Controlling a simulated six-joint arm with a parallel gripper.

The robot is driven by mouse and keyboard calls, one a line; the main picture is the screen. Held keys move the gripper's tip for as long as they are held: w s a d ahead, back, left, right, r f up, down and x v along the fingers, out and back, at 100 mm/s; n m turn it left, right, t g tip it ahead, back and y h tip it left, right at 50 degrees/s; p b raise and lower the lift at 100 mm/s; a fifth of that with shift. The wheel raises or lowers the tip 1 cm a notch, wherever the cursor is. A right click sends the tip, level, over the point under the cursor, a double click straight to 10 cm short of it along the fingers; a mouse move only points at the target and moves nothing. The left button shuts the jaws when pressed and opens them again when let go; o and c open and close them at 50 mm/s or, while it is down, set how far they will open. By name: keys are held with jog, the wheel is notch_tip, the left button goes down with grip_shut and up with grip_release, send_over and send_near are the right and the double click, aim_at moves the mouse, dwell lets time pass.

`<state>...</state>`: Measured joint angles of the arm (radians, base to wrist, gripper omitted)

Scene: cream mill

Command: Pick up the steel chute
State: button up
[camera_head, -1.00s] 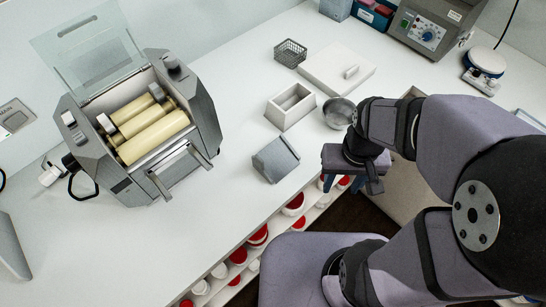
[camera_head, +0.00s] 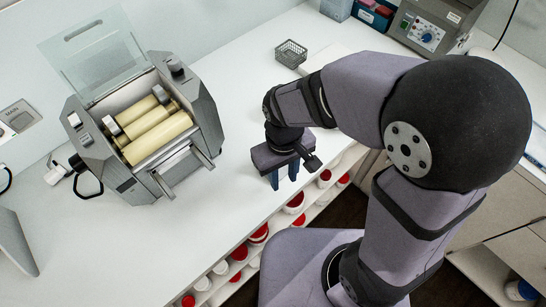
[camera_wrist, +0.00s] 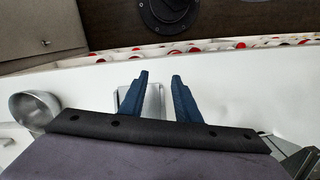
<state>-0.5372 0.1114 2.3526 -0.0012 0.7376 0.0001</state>
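The steel chute (camera_wrist: 155,104) shows in the wrist view as a small grey metal piece on the white bench, partly between and partly left of my fingers. My fingers and the gripper body cover some of it. In the head view my gripper (camera_head: 283,178) hides the chute. My gripper also shows in the wrist view (camera_wrist: 160,77), where its two blue fingers are apart and point down over the chute. I cannot tell their height above it or whether they touch it.
The mill (camera_head: 205,110) with cream rollers stands left of my gripper. A steel bowl (camera_wrist: 35,106) is at the left in the wrist view. A wire basket (camera_head: 290,53) stands behind my arm. Jars with red lids (camera_head: 258,234) fill a shelf under the bench's front edge.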

jog(key=shift+n+t+y, duration=0.3)
jog(key=shift+n+t, duration=0.2)
jog(key=shift+n, duration=0.4)
jog(key=w+a+r, duration=0.1)
jog(key=w+a, duration=0.1)
jog(key=w+a+r, duration=0.1)
jog(key=w+a, duration=0.1)
jog(key=w+a+r, duration=0.2)
jog(key=shift+r, duration=0.1)
jog(key=shift+r+n, duration=0.2)
jog(key=shift+n, duration=0.1)
jog(key=shift+s+d, duration=0.1)
jog(key=shift+s, duration=0.15)
jog(key=shift+w+f+p, duration=0.1)
jog(key=shift+f+p, duration=1.3)
jog(key=shift+f, duration=2.3)
grip_shut()
